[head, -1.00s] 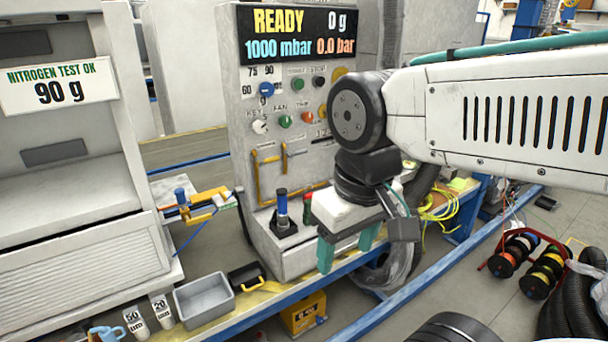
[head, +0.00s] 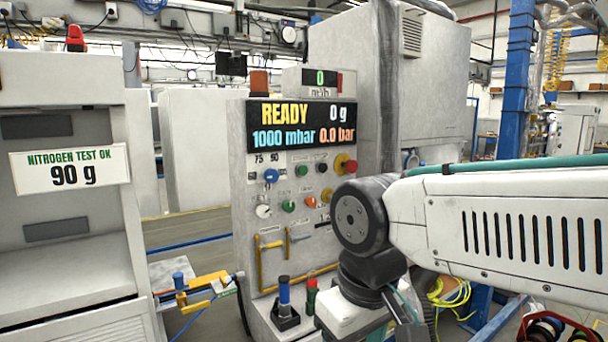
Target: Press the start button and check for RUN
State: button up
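The charging station's control panel (head: 283,228) stands in the centre. Its display (head: 300,126) reads READY, 0 g, 1000 mbar and 0.0 bar; RUN does not show. A green button (head: 302,171) sits in the upper row between a blue knob (head: 271,176) and a black button (head: 322,167). A second green control (head: 289,206) is in the row below. The small labels are hard to read, so I cannot tell which is start. My gripper (head: 365,330) is at the bottom edge, right of and below the buttons; its fingertips are cut off.
A red mushroom button (head: 345,164) on yellow is near my wrist. A white cabinet (head: 60,140) on the left bears a sign, NITROGEN TEST OK 90 g. Space before the upper buttons looks clear.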

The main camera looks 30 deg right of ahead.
grip_shut()
dwell(1.9)
